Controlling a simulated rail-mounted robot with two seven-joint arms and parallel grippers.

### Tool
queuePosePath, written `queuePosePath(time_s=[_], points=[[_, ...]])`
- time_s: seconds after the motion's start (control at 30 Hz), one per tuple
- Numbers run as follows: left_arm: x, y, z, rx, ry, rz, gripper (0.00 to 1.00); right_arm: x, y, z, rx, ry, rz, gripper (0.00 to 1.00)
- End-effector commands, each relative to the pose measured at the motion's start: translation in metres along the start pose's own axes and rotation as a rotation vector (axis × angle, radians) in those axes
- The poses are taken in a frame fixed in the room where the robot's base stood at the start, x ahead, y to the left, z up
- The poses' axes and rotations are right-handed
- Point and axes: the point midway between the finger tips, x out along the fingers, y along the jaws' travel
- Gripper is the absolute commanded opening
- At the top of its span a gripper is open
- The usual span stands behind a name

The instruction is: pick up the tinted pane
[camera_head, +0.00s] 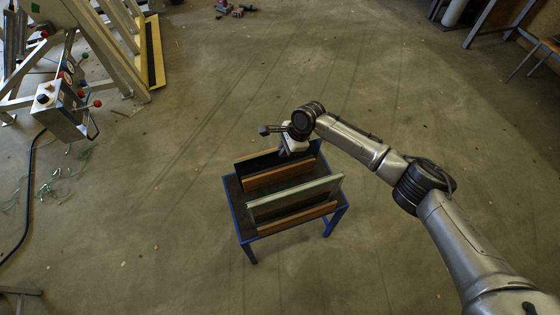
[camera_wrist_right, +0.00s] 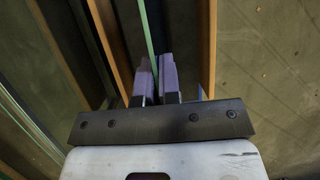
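The tinted pane (camera_head: 262,160) is dark and stands upright in the rear of a small blue-legged stand (camera_head: 243,225), beside a wooden slat. My right gripper (camera_head: 291,150) is over the right part of its top edge. In the right wrist view, the pane's thin green edge (camera_wrist_right: 149,35) runs between the two purple fingers of my right gripper (camera_wrist_right: 157,65). The fingers have only a narrow gap and appear shut on the pane. The pane's lower part is hidden in the head view. My left gripper is not in view.
A pale pane (camera_head: 295,198) stands upright at the stand's front, beside another wooden slat (camera_head: 297,218). Wooden slats (camera_wrist_right: 207,40) flank the fingers in the wrist view. A machine with a control box (camera_head: 62,110) stands at upper left. The floor around the stand is clear.

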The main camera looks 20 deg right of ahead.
Motion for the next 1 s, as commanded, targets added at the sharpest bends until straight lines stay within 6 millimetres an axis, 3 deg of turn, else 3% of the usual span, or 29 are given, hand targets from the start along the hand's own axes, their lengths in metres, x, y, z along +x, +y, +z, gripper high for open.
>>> queuePosePath(time_s=[0.27, 0.7, 1.0], points=[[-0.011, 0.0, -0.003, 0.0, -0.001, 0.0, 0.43, -0.018, -0.003, 0.008, 0.0, -0.003, -0.002, 0.0], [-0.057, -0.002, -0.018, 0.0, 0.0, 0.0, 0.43, -0.105, -0.011, 0.044, -0.003, -0.003, -0.003, 0.0], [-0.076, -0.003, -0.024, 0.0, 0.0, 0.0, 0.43, -0.149, -0.015, 0.062, -0.002, -0.003, -0.004, 0.0]])
